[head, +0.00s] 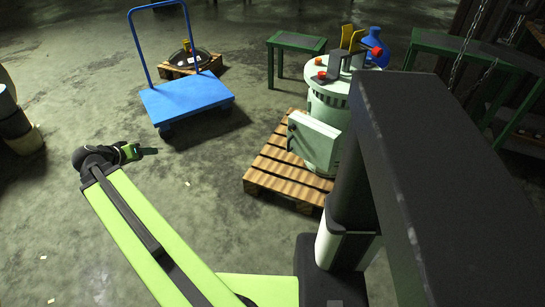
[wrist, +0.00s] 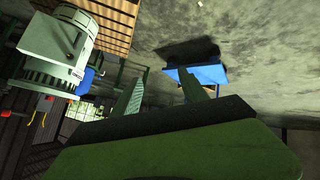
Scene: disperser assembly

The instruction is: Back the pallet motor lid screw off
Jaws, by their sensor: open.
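The pale green motor (head: 330,108) stands upright on a wooden pallet (head: 270,180), right of centre in the head view. Its round lid (head: 345,82) carries dark brackets and red-topped parts (head: 321,75); I cannot tell which of them is the lid screw. The motor also shows upside down at the upper left of the wrist view (wrist: 55,45), with small red parts (wrist: 47,97) beneath it. My gripper (head: 147,152) is open and empty, well to the left of the pallet and apart from the motor. In the wrist view its two fingers (wrist: 164,88) are spread.
A blue cart (head: 187,98) with a tall handle stands at the back left. Behind it, a dark round part (head: 190,56) rests on a small pallet. Green tables (head: 297,41) and a blue vessel (head: 376,48) stand behind the motor. Floor between my gripper and the pallet is clear.

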